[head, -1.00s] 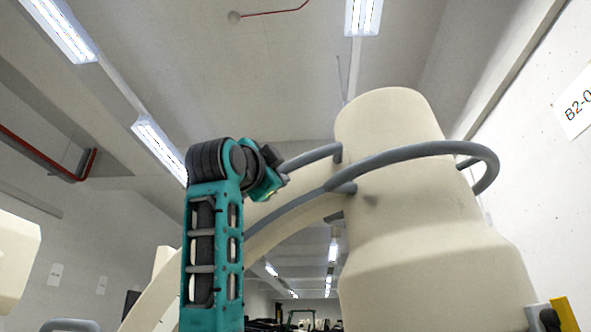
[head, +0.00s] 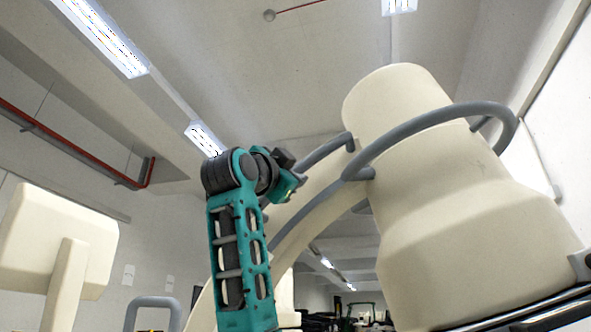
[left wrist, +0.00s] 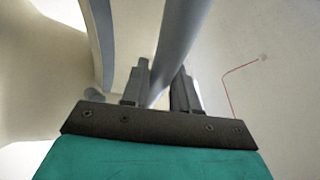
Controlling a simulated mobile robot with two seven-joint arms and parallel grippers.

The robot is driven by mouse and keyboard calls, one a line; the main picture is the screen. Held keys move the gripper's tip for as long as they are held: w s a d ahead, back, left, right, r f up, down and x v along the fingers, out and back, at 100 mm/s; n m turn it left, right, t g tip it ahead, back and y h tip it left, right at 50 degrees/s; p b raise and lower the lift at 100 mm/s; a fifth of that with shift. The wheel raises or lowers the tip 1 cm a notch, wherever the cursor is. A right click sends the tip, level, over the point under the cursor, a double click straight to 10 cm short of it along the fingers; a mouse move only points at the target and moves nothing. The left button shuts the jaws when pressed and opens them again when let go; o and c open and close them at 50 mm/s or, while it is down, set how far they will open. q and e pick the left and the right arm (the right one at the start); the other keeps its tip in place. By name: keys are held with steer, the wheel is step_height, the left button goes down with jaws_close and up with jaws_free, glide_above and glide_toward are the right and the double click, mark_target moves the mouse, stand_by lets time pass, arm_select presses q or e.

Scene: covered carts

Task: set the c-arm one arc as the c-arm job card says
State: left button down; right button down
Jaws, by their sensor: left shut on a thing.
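The c-arm's large cream housing (head: 460,200) stands on the right in the head view, with a grey tubular rail (head: 425,122) looping around its top. The cream curved arc (head: 318,205) runs down and left from the housing, behind my arm. My left gripper (head: 292,168) is at the upper part of the arc, beside the housing. In the left wrist view my left gripper (left wrist: 160,85) is shut on a grey bar (left wrist: 172,50) that passes between its fingers. The fingertips are small and partly hidden in the head view. My right gripper and the job card are not in view.
A cream box-shaped unit on a post (head: 55,240) stands at the left, with a grey loop handle (head: 152,305) near it. Dark equipment (head: 350,318) shows far back. A red pipe (head: 80,150) runs along the upper left wall. The space above the arc is clear.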

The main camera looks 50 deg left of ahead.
arm_select(q)
steer(key=shift+a+r, duration=0.15)
steer(key=shift+a, duration=0.1)
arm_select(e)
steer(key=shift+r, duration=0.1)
arm_select(q)
steer(key=c, duration=1.2)
jaws_free()
steer(key=shift+w, duration=0.1)
steer(key=shift+c, duration=0.2)
steer(key=o, duration=0.3)
steer(key=shift+w+a, duration=0.2)
steer(key=shift+w, duration=0.05)
steer(key=shift+o, duration=0.2)
steer(key=shift+s+d, duration=0.15)
steer(key=shift+d, duration=0.1)
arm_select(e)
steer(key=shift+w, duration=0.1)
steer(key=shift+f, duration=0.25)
arm_select(q)
steer(key=shift+s+d+f, duration=0.2)
steer(key=shift+s+f, duration=0.2)
steer(key=shift+s, duration=0.15)
steer(key=b+v, duration=0.3)
steer(key=v, duration=0.8)
steer(key=shift+s, duration=0.3)
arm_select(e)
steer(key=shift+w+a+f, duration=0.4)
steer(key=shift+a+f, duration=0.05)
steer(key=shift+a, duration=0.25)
